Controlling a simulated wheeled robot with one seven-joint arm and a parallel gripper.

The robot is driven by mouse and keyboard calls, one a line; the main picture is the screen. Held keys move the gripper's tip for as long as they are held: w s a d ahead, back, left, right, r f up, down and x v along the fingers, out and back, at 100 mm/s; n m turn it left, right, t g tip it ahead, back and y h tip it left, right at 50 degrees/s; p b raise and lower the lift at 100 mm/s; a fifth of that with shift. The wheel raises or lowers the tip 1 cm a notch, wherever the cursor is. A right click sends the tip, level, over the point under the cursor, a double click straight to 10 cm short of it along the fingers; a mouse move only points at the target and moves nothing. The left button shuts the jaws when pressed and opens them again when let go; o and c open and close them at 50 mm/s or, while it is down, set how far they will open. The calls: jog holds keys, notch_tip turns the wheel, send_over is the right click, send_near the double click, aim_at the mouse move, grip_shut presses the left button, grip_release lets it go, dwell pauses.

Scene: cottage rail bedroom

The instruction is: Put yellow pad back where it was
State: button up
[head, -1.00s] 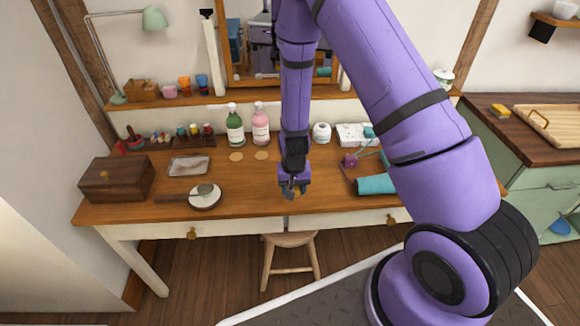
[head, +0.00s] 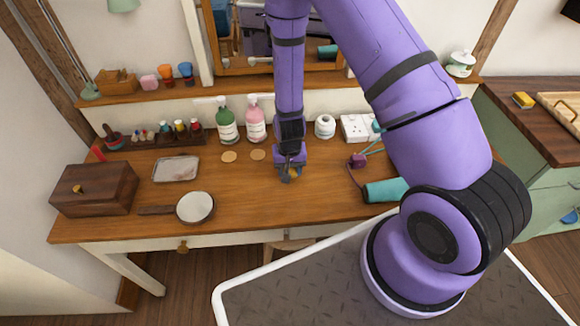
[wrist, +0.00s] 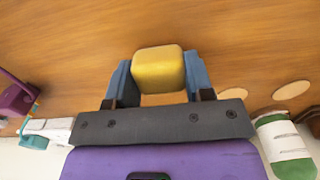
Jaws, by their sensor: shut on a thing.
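The yellow pad (wrist: 158,68) is a small, rounded block in the wrist view. My gripper (wrist: 158,80) is shut on it, with a blue-grey finger against each side. In the head view my gripper (head: 289,174) points down over the middle of the wooden desk (head: 250,200), and only a bit of yellow shows at its tip. Whether the pad touches the desktop I cannot tell. Two flat tan discs (head: 229,156) lie on the desk just left of my gripper; they also show in the wrist view (wrist: 291,90).
Green (head: 227,124) and pink (head: 256,122) bottles stand behind the discs. A round hand mirror (head: 195,207), wooden box (head: 95,190) and small tray (head: 176,169) are left. A teal hair dryer (head: 384,190) is right. Another yellow block (head: 523,100) lies on the right counter.

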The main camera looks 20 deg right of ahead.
jog(key=shift+f, duration=0.75)
jog(key=o, duration=0.8)
jog(key=shift+f, duration=0.1)
jog(key=shift+o, duration=0.2)
